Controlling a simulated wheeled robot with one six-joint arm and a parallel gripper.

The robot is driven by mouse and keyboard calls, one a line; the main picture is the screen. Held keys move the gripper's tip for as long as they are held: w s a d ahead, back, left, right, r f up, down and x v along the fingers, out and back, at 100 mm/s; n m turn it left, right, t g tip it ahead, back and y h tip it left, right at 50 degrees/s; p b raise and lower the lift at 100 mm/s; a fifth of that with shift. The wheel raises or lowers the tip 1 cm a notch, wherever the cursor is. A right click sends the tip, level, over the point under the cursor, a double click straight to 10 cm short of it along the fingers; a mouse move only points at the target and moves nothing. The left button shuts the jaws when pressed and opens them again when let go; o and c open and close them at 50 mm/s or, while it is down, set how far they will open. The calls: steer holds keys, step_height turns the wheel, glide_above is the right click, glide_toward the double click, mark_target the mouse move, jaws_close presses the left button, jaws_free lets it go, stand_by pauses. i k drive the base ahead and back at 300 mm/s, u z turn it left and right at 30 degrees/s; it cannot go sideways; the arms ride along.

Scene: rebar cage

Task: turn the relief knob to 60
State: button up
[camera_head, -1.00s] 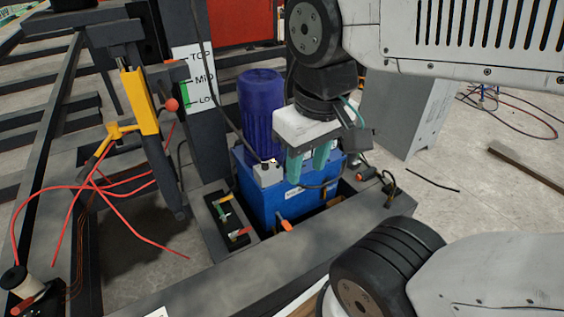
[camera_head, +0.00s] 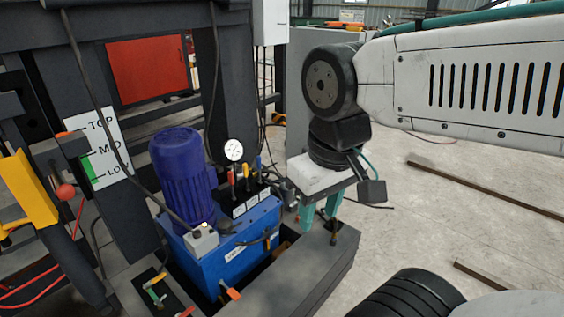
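My gripper (camera_head: 320,213) points down at the right of the hydraulic unit, its two teal fingers apart with nothing seen between them. The unit has a blue tank (camera_head: 226,262) and an upright purple-blue motor (camera_head: 183,178). A round white dial gauge (camera_head: 233,150) stands behind the tank, above a block with red, yellow and blue levers (camera_head: 245,170). A small dark fitting (camera_head: 334,232) stands on the grey frame just below my fingertips; I cannot tell whether they touch. I cannot make out for certain which part is the relief knob, nor any 60 mark.
A dark grey frame beam (camera_head: 300,290) runs in front of the tank. At left are a TOP/MID/LOW level plate (camera_head: 92,150), a yellow part (camera_head: 27,190) and red cables. Bars (camera_head: 485,188) lie on the open floor at right.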

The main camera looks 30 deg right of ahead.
mark_target(239, 168)
steer(key=z, duration=0.65)
steer(key=k, duration=0.4)
steer(key=z, duration=1.05)
steer(key=k, duration=0.95)
steer(key=z, duration=0.75)
steer(key=i, duration=3.1)
steer(key=u, duration=1.1)
steer(key=i, duration=0.95)
steer(key=u, duration=1.5)
steer(key=i, duration=0.6)
steer(key=u, duration=0.4)
